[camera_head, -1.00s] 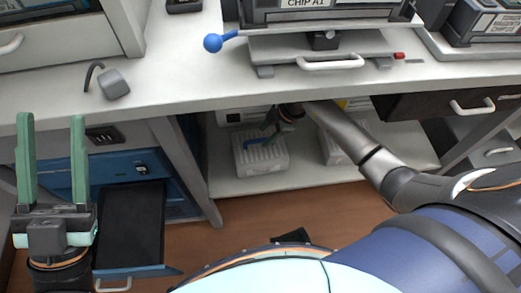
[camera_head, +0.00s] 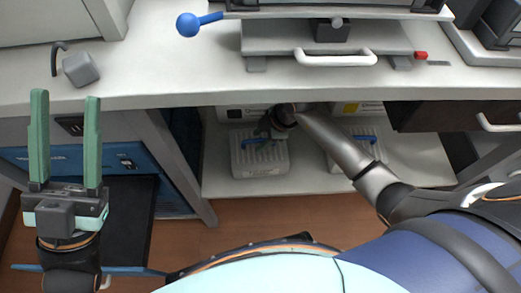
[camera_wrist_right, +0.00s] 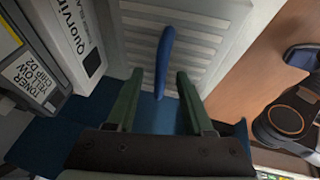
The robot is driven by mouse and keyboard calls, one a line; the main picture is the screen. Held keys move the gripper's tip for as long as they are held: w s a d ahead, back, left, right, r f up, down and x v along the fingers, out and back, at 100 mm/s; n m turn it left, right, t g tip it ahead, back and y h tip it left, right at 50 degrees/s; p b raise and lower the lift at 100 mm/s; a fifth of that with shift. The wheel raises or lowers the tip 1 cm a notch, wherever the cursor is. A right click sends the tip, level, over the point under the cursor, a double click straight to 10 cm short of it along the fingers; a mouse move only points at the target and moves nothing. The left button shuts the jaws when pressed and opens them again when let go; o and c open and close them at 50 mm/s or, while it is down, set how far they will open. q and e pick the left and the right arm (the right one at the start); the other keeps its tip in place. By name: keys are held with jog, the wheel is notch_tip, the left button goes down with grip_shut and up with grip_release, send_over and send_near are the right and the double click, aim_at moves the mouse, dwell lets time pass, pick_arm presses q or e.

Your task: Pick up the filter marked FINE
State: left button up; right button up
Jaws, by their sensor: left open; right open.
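Two pale ribbed filters with blue handles sit on the lower shelf under the counter. The left filter (camera_head: 260,163) is below my right gripper (camera_head: 270,130); the other filter (camera_head: 341,158) stands to its right, partly behind my right arm. I can read no FINE marking on either. In the right wrist view, my open right gripper (camera_wrist_right: 160,74) has the left filter's blue handle (camera_wrist_right: 165,48) between its fingers in the picture; I cannot tell whether they touch it. My left gripper (camera_head: 66,98) is open and empty, pointing up at the far left.
The white counter (camera_head: 150,75) overhangs the lower shelf (camera_head: 320,185). Boxes stand behind the filters, including a yellow-marked one (camera_head: 350,107). A toner box (camera_wrist_right: 38,75) is close at the left in the wrist view. A dark drawer (camera_head: 440,115) is at the right.

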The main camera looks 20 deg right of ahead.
grip_shut()
dwell(0.3)
dwell(1.1)
